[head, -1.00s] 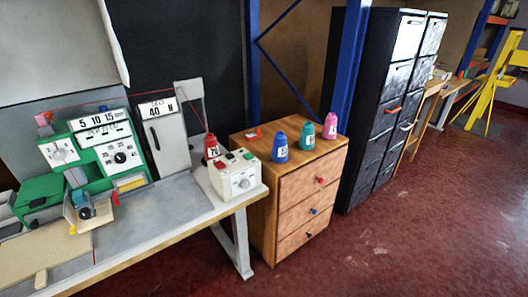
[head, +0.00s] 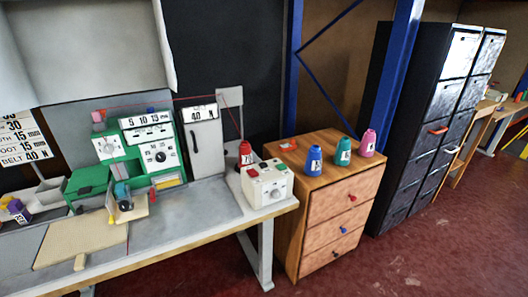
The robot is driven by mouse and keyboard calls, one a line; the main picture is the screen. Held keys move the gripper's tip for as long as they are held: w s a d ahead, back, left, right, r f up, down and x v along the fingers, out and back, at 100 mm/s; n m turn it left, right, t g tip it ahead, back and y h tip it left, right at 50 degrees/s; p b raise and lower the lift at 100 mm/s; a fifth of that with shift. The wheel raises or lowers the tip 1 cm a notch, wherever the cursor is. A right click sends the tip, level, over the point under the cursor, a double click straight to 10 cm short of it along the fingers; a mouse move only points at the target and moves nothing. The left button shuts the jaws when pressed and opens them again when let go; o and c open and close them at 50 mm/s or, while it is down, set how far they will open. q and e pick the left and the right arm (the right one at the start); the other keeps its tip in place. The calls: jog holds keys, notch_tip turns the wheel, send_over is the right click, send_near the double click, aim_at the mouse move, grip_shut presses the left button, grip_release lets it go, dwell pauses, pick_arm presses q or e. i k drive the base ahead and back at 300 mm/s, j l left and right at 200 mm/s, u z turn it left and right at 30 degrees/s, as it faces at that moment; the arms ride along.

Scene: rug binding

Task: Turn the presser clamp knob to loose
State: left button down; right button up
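A green machine (head: 88,181) stands on the workbench at the left of the head view. Its front has a white dial (head: 108,147) on the left and a black knob (head: 160,157) on a white panel on the right. In front of it is a small clamp-like unit (head: 124,194) with a dark round part and a blue top. I cannot tell which of these is the presser clamp knob, and no "loose" mark is readable. Neither of my grippers is in view.
The workbench (head: 200,214) holds a tan mat (head: 80,242), a white control box (head: 267,187) and a red spool (head: 245,153). A wooden drawer cabinet (head: 300,205) with blue, green and pink spools stands to the right. The red floor (head: 400,265) in front is clear.

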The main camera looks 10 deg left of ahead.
aim_at(124, 206)
jog(key=u, duration=1.4)
jog(key=i, duration=0.1)
